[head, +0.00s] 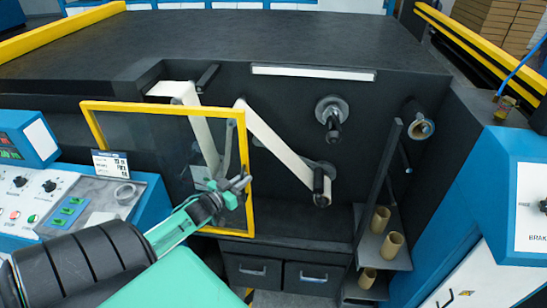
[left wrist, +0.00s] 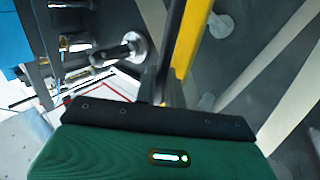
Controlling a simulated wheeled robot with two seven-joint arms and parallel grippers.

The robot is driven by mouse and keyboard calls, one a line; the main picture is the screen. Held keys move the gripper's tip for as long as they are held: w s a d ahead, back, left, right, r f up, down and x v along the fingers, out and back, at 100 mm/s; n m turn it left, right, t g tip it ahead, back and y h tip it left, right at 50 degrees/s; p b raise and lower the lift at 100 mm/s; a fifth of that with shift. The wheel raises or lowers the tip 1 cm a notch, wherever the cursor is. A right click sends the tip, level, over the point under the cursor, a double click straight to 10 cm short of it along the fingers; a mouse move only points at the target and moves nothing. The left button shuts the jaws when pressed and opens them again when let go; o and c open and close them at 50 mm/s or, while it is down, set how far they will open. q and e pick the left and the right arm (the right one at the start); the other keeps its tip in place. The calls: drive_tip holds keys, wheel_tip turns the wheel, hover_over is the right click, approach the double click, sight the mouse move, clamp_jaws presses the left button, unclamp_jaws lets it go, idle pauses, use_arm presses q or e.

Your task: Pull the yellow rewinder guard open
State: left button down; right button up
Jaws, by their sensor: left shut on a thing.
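The yellow rewinder guard (head: 166,106) is a clear panel in a yellow frame. It stands in front of the left part of the black machine face in the head view. My left gripper (head: 240,183) is at the guard's right upright, about halfway down, and is shut on the guard there. The exact contact is small and partly hidden by the fingers. In the left wrist view the yellow upright (left wrist: 190,38) rises just beyond my gripper (left wrist: 162,88). My right gripper is not in view.
White web (head: 275,140) runs to a lower roller (head: 321,186) right of the guard. A bare spindle (head: 332,112) sticks out above it. Cardboard cores (head: 380,219) stand on a shelf at right. A control console (head: 75,200) is at left; black drawers (head: 252,270) are below.

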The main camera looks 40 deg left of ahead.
use_arm(q)
approach(223, 168)
drive_tip(key=w, duration=0.4)
drive_tip(key=shift+w, duration=0.1)
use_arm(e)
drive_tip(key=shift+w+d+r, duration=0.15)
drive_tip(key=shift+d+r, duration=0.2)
use_arm(q)
drive_tip(key=c, duration=1.8)
unclamp_jaws()
drive_tip(key=shift+c, duration=0.2)
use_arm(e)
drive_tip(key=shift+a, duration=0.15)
